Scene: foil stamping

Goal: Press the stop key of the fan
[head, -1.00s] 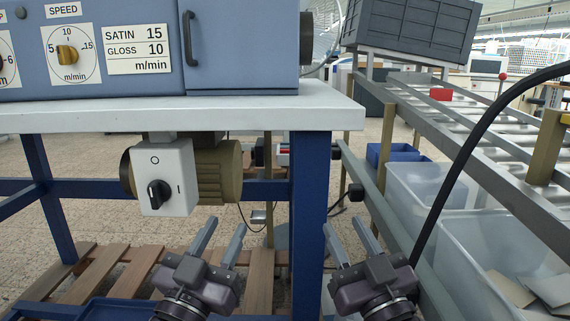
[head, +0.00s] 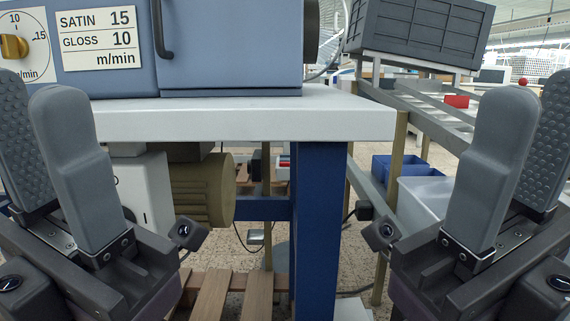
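No fan or key marked as stop can be made out for certain. Under the table hangs a white switch box (head: 155,190) beside an olive-brown ribbed motor (head: 203,190). The box's "I" mark shows; its black knob is hidden behind my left gripper. My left gripper (head: 33,90) is raised close to the camera at the left, open and empty, its fingers pointing up. My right gripper (head: 537,92) is likewise raised at the right, open and empty. Neither appears to touch anything.
A blue machine (head: 230,45) with a speed dial (head: 15,47) stands on the white tabletop (head: 250,120). A blue table leg (head: 319,230) stands in the middle. At the right are a roller conveyor, a grey crate (head: 415,33), a red block (head: 456,101) and blue bins (head: 405,166).

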